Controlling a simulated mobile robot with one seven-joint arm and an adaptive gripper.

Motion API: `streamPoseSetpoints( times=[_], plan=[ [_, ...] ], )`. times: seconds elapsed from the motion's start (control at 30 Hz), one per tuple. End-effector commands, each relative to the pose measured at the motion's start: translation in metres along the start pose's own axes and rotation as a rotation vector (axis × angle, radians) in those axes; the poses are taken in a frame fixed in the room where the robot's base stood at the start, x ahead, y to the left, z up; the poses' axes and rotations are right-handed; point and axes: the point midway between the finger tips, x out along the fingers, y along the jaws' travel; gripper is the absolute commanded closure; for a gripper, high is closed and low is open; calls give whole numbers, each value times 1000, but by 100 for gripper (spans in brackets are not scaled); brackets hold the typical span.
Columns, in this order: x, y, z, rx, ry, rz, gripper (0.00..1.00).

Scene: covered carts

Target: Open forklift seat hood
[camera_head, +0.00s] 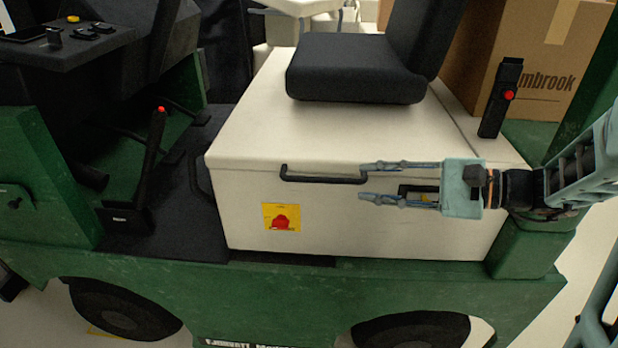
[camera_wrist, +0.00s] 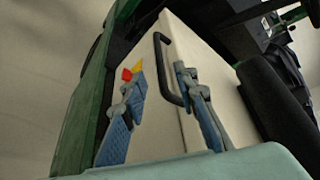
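The forklift seat hood (camera_head: 245,135) is a cream box lid with the black seat (camera_head: 355,68) on top. It looks closed. A black bar handle (camera_head: 322,179) is on its side near the top edge. My gripper (camera_head: 362,181) is open and comes in from the right, with its fingertips near the right end of the handle. In the wrist view the handle (camera_wrist: 166,70) lies ahead, between the directions of the two blue-padded fingers (camera_wrist: 160,90) and closer to the right one. I see no clear contact.
The green forklift body (camera_head: 300,290) runs along the bottom. A steering console (camera_head: 70,45) is at left.

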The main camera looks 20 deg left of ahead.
Motion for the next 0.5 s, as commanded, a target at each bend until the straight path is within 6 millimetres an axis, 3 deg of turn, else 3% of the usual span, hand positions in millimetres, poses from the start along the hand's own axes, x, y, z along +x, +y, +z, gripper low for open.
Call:
streamPoseSetpoints(
  times=[0.23,0.5],
  plan=[
    [22,3,6,-14,-30,-8,73],
    [74,4,7,-13,-29,-6,73]
  ],
)
